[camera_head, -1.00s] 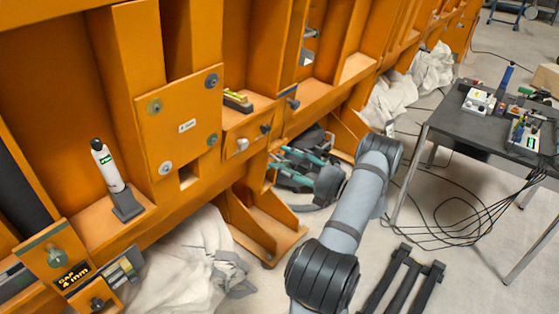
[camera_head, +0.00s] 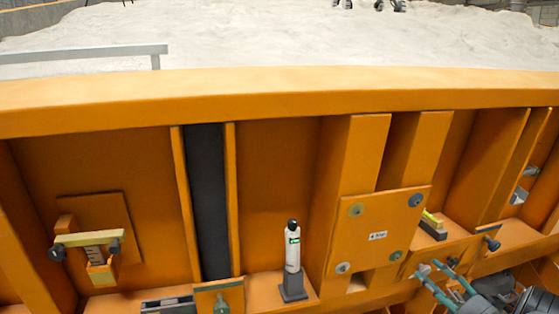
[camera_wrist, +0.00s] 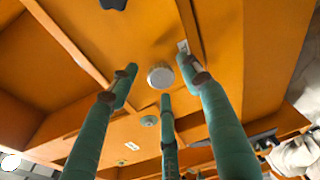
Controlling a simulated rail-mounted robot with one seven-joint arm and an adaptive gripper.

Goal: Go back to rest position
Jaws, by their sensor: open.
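My gripper (camera_head: 436,268) shows at the lower right of the head view, in front of the orange frame wall. Its three teal fingers point up and left. In the wrist view my gripper (camera_wrist: 163,85) is open, with the fingers spread apart and nothing held between them. A round pale knob (camera_wrist: 160,76) shows between the fingertips. I cannot tell how far it is from them. Most of my arm is cut off by the lower right of the head view.
The orange sandbed wall (camera_head: 280,92) spans the head view, with pale sand (camera_head: 280,38) behind it. A white bottle (camera_head: 292,250) stands in a dark holder on a ledge. A bolted plate (camera_head: 378,238) is left of my gripper. A yellow-topped clamp (camera_head: 90,238) sits far left.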

